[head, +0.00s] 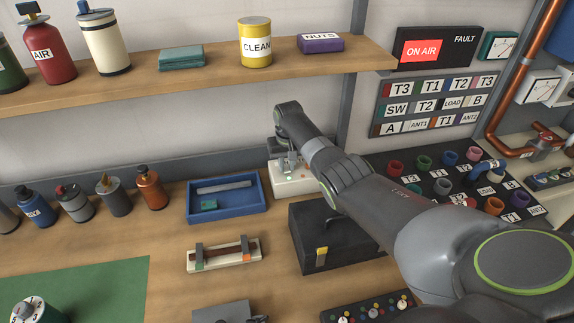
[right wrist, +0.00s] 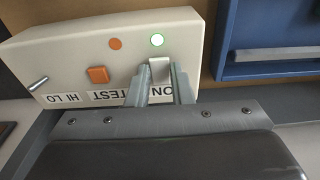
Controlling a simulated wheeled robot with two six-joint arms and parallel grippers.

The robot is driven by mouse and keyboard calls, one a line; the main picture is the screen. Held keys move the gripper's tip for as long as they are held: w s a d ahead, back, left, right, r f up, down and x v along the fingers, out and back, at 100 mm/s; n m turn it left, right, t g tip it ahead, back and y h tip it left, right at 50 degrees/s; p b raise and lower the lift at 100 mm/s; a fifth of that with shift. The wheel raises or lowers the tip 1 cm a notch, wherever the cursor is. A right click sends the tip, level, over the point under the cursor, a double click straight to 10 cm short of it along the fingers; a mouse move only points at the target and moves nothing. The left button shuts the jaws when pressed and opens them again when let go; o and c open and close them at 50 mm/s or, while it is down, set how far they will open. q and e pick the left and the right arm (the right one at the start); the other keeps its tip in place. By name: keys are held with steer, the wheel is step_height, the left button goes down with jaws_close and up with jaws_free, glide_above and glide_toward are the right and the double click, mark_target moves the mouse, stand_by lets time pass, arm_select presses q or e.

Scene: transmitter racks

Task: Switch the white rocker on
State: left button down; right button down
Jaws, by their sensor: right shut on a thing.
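A white switch box (head: 296,184) stands on the bench against the wall; it also shows in the right wrist view (right wrist: 60,55). On its face are a white rocker (right wrist: 159,69) above an "ON" label, an orange square button (right wrist: 98,75) and a small metal lever (right wrist: 38,84). The fingers partly cover the label. How the rocker is tilted I cannot tell. My left gripper is not in view.
A blue tray (head: 226,216) lies just left of the switch box. A black case (head: 300,250) with a yellow latch stands in front. A wooden shelf (head: 200,75) runs above, and a panel of coloured sockets (head: 440,178) lies to the right.

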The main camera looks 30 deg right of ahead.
mark_target(287, 171)
steer(key=c, duration=1.3)
jaws_free()
steer(key=shift+r, duration=0.15)
steer(key=shift+s+r+b, duration=0.15)
steer(key=shift+r+b, duration=0.15)
steer(key=shift+r, duration=1.55)
steer(key=shift+s+r+b, duration=0.15)
steer(key=shift+r+b, duration=0.1)
steer(key=shift+r, duration=1.55)
